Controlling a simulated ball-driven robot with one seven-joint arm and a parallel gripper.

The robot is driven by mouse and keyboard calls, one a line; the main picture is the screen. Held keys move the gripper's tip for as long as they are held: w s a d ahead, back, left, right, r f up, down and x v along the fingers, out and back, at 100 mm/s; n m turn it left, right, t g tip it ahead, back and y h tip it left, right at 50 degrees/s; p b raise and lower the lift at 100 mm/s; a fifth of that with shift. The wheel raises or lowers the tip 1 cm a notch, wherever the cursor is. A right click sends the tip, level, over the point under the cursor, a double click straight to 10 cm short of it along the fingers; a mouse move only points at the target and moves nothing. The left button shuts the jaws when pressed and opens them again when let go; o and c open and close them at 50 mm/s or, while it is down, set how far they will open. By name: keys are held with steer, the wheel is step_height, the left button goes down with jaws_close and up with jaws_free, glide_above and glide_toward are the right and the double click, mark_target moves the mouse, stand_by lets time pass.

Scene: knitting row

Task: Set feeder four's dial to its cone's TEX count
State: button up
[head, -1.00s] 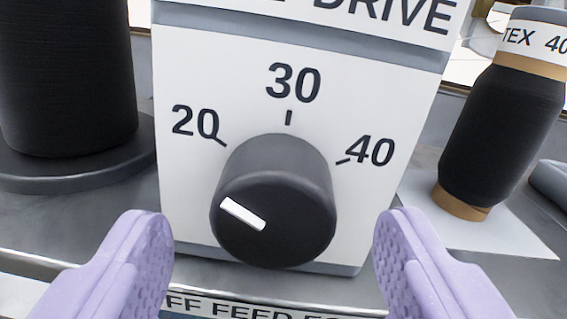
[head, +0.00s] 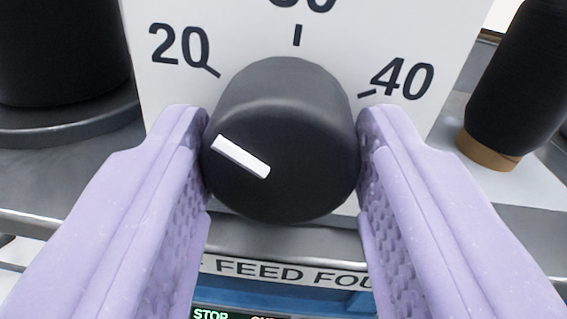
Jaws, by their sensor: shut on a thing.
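The feeder's black dial (head: 285,110) sits in the middle of the head view, on a white panel (head: 400,35) with marks 20, 30 and 40. Its white pointer line (head: 241,157) slants up to the left, toward the 20 side. My gripper (head: 283,150), with lilac fingers, is shut on the dial, one finger on each side. A black cone (head: 515,85) with a tan base stands at the right; its label is out of view now, but the earlier frame shows TEX 40 on it.
A large black cylinder (head: 60,55) stands on a round grey base at the left. A label strip (head: 290,272) reading FEED FOU, cut off, runs below the dial.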

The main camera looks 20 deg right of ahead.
steer(key=shift+f, duration=0.1)
steer(key=shift+f+m+b, duration=0.1)
steer(key=shift+m+b, duration=1.05)
steer(key=shift+m, duration=0.05)
steer(key=m+b, duration=0.2)
steer(key=m, duration=0.1)
steer(key=shift+m+b, duration=0.35)
steer(key=shift+m, duration=0.05)
steer(key=m+b, duration=0.3)
steer(key=m, duration=0.2)
steer(key=shift+m+h, duration=0.3)
steer(key=o, duration=1.1)
steer(key=shift+c, duration=0.2)
steer(key=shift+s, duration=0.1)
